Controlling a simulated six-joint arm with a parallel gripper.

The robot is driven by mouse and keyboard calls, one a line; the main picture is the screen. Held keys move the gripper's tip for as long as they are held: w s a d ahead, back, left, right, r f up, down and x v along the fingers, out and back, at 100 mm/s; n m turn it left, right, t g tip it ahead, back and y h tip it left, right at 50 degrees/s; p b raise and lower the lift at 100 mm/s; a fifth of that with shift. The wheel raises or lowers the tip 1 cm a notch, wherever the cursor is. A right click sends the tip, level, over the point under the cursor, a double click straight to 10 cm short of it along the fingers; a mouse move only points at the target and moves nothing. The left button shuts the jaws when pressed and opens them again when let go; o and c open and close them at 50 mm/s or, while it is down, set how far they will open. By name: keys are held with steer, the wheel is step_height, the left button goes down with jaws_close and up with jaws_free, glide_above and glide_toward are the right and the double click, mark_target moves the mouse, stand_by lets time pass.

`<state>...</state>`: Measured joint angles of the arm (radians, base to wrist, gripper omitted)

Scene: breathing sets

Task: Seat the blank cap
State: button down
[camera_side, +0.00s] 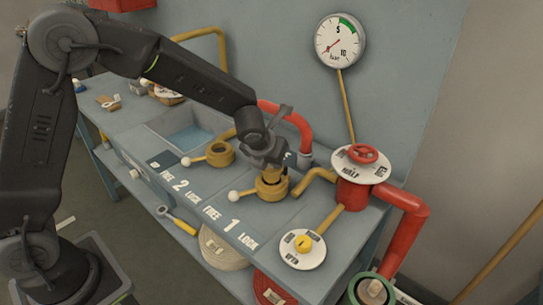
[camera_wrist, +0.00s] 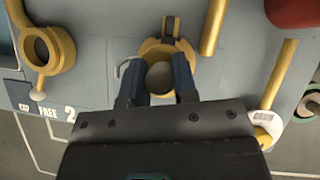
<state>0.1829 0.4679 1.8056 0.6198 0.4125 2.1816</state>
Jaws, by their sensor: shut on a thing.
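My gripper (camera_side: 270,166) is shut on the blank cap at the yellow collar (camera_side: 273,192) marked 1. In the wrist view, the cap's round grey-brown top (camera_wrist: 161,75) sits between my two dark blue fingers (camera_wrist: 157,68). The yellow collar (camera_wrist: 166,47) shows behind and around it. The jaws hide much of the cap. I cannot tell whether it rests fully down in the collar. The collar's lever ends in a white ball (camera_side: 233,196) to the left, near the FREE lettering.
A second yellow collar (camera_side: 220,154), marked 2, is open to the left. A blue-lined basin (camera_side: 190,135) lies behind it. A red pipe (camera_side: 290,115), a red handwheel (camera_side: 363,154) and a yellow button (camera_side: 303,243) stand close by on the right. A gauge (camera_side: 340,40) hangs on the back panel.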

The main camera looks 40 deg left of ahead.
steer(key=shift+f, duration=1.05)
steer(key=c, duration=0.8)
jaws_free()
steer(key=shift+f, duration=0.1)
steer(key=v, duration=1.4)
steer(key=shift+w+a, duration=0.1)
steer(key=s+a+r+n, duration=0.2)
steer(key=s+n, duration=0.5)
steer(key=n, duration=0.4)
steer(key=s+a+r+n+h, duration=0.1)
steer(key=s+a+n, duration=0.1)
steer(key=s+n, duration=0.5)
steer(key=s+a+r+n, duration=0.2)
steer(key=s+n, duration=0.5)
steer(key=n, duration=0.8)
steer(key=shift+s+r+g+h, duration=0.2)
steer(key=shift+r+g+h, duration=0.15)
steer(key=shift+g+h, duration=0.05)
